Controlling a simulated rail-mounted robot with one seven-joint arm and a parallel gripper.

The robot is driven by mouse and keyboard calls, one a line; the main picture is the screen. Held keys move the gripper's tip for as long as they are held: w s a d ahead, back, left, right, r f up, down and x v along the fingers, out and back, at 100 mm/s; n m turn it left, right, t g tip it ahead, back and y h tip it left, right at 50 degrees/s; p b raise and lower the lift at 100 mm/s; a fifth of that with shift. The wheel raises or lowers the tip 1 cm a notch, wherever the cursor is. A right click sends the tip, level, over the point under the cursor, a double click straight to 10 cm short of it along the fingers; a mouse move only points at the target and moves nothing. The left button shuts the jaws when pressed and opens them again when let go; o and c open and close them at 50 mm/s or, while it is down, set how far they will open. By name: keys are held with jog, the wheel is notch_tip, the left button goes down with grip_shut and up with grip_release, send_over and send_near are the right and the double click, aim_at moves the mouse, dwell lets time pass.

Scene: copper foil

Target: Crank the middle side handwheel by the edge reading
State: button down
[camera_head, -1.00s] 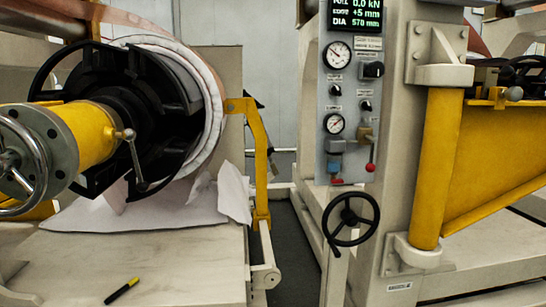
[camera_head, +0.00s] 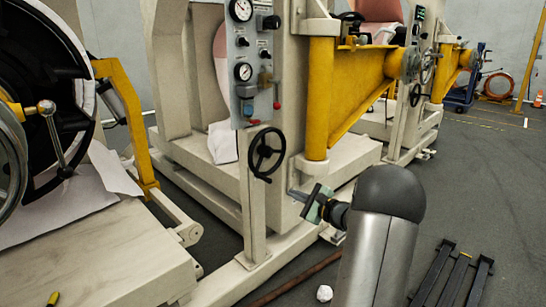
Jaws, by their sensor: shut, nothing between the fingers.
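A black handwheel (camera_head: 266,152) with a side knob stands on a pale post (camera_head: 254,205) below the gauge panel. A second, smaller black handwheel (camera_head: 415,95) shows on the machine farther back. I cannot tell from labels which is the middle one. My gripper (camera_head: 294,194) is shut and empty. In the picture it is just right of and below the nearer handwheel, apart from it. The edge readout is out of view now; in the earlier frame it shows +5 mm.
The grey gauge panel (camera_head: 250,60) with gauges and knobs is above the nearer handwheel. A yellow bracket arm (camera_head: 345,90) juts out to the right. Black rails (camera_head: 455,275) and a brown rod (camera_head: 290,280) lie on the floor. The grey floor at right is mostly clear.

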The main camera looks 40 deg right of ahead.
jog(key=w+a, duration=0.1)
jog(key=w, duration=1)
jog(key=s+a+r+p, duration=0.1)
jog(key=a+r+p, duration=0.4)
jog(key=r, duration=0.4)
jog(key=w+d+r+p, duration=0.1)
jog(key=d+r+p, duration=0.3)
jog(key=r+p, duration=0.5)
jog(key=d+f+p, duration=0.1)
jog(key=d+f, duration=0.2)
jog(key=d, duration=0.7)
notch_tip(320, 180, down, 11)
jog(key=d+b, duration=0.1)
jog(key=b, duration=0.6)
jog(key=shift+w+d+f+b, duration=0.2)
jog(key=shift+w+b, duration=0.15)
